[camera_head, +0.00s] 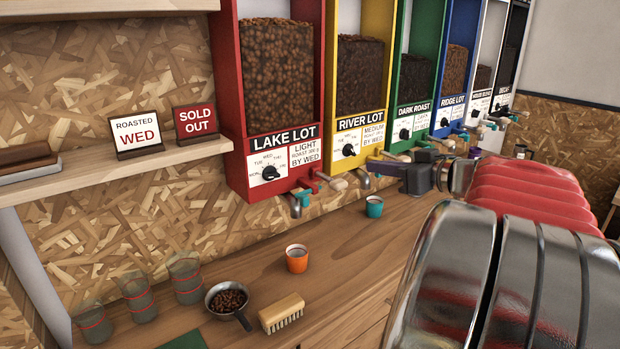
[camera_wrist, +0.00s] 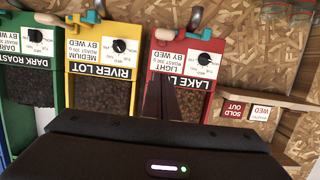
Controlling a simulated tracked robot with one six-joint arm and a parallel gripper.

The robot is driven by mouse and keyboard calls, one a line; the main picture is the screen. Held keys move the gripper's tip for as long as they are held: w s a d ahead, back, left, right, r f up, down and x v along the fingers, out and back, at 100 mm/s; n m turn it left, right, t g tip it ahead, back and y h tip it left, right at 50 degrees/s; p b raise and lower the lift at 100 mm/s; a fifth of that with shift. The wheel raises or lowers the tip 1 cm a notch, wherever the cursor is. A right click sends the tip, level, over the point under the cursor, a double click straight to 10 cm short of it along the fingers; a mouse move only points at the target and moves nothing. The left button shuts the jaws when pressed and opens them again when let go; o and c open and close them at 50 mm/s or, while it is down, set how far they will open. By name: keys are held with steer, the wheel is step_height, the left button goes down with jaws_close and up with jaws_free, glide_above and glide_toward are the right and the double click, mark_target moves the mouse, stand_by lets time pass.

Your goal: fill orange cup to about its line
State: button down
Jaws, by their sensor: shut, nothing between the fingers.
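The orange cup (camera_head: 297,260) stands upright on the wooden counter, in front of and below the red LAKE LOT dispenser (camera_head: 274,133). It stands apart from the spout (camera_head: 296,206). Its fill level and line are too small to read. The red dispenser holds brown beans and also shows upside down in the wrist view (camera_wrist: 188,62). My gripper (camera_head: 372,167) is shut and empty, in front of the yellow RIVER LOT dispenser (camera_head: 361,123), near its spout. In the wrist view the dark fingers (camera_wrist: 165,88) lie together, pointing at the red dispenser. The orange cup is outside the wrist view.
A teal cup (camera_head: 374,207) stands on the counter right of the orange cup. A pan of beans (camera_head: 229,301), a brush (camera_head: 281,313) and several clear beakers (camera_head: 139,297) stand front left. More dispensers continue rightward. A shelf with a SOLD OUT sign (camera_head: 196,121) is left.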

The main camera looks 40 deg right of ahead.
steer(key=shift+w, duration=0.15)
glide_toward(329, 179)
steer(key=w+r, duration=0.3)
steer(key=r, duration=0.1)
steer(key=f, duration=0.3)
steer(key=shift+w+d+f, duration=0.1)
steer(key=shift+d+f, duration=0.15)
steer(key=shift+f, duration=0.15)
steer(key=shift+d, duration=0.15)
